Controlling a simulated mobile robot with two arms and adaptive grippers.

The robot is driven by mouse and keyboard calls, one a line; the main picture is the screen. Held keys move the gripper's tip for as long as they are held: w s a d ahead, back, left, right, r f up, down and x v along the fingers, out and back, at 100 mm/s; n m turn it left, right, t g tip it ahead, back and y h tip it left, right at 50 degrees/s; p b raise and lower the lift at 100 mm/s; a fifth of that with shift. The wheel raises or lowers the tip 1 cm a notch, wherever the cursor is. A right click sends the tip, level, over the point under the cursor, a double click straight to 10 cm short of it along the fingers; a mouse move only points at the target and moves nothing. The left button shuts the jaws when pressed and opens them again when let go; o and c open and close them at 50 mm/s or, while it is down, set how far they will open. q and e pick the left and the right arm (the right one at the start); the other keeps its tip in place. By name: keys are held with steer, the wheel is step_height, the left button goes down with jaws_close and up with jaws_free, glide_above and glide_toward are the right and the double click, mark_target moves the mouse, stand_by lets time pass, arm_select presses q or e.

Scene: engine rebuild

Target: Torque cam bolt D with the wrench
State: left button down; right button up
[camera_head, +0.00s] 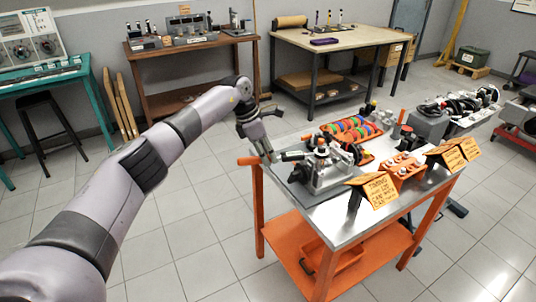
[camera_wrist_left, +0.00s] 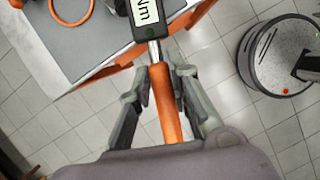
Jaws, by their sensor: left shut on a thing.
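My left gripper (camera_head: 265,155) is at the near left corner of the steel-topped cart (camera_head: 344,231). In the left wrist view my left gripper (camera_wrist_left: 164,80) is shut around the orange handle of the torque wrench (camera_wrist_left: 166,112). The wrench has a dark display head marked "Nm" (camera_wrist_left: 146,14). In the head view the wrench (camera_head: 293,156) points right, toward a grey metal engine assembly (camera_head: 327,174) on the cart. Its far end meets or overlaps the assembly; contact cannot be told. Cam bolt D cannot be picked out. My right gripper is not in view.
An orange ring (camera_wrist_left: 72,10) lies near the wrench's left. Workbenches (camera_head: 188,45) stand behind; the floor left of the cart is clear.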

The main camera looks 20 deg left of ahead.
arm_select(q)
steer(key=shift+r+p, duration=0.35)
steer(key=shift+r, duration=0.3)
stand_by(0.4)
steer(key=shift+r+p, duration=0.95)
steer(key=shift+r, duration=0.5)
